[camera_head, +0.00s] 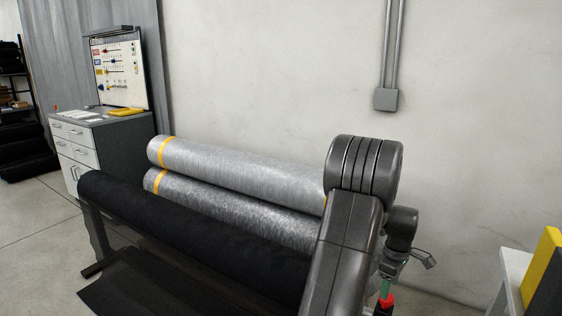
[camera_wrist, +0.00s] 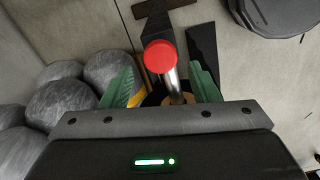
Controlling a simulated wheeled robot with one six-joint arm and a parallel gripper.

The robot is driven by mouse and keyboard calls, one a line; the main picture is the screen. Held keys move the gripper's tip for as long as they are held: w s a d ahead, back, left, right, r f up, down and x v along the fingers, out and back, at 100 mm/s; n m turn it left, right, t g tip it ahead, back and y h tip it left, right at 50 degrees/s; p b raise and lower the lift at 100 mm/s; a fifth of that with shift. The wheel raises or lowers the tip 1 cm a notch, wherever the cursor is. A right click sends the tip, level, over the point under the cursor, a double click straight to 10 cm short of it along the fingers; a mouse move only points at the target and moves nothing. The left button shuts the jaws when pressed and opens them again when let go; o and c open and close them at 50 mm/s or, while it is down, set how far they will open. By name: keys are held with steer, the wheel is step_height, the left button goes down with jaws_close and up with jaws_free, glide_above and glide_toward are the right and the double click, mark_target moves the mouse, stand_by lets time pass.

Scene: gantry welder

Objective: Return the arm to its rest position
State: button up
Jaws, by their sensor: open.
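My arm shows at the right of the head view, bent over, with my gripper (camera_head: 385,289) hanging low near the bottom edge, partly hidden by my own arm. In the wrist view my gripper (camera_wrist: 163,78) has two green fingers spread apart. A metal rod with a round red end (camera_wrist: 160,56) shows between the fingers; I cannot tell whether it touches either one. A red piece (camera_head: 387,300) also shows just below the green finger in the head view.
Two silver-grey rolls (camera_head: 235,167) with yellow bands lie along the wall, behind a long black roll (camera_head: 190,230) on a frame. A drawer cabinet (camera_head: 75,147) stands at the back left. A white table (camera_head: 514,270) with a yellow-black block (camera_head: 543,270) is at the right.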

step_height(320, 180, up, 8)
step_height(320, 180, down, 14)
steer(key=shift+f+b, duration=0.15)
steer(key=shift+b, duration=0.15)
steer(key=shift+m, duration=0.4)
steer(key=shift+r+m, duration=0.2)
steer(key=shift+m, duration=0.6)
steer(key=m, duration=1.2)
steer(key=shift+m, duration=2.4)
steer(key=shift+a, duration=0.15)
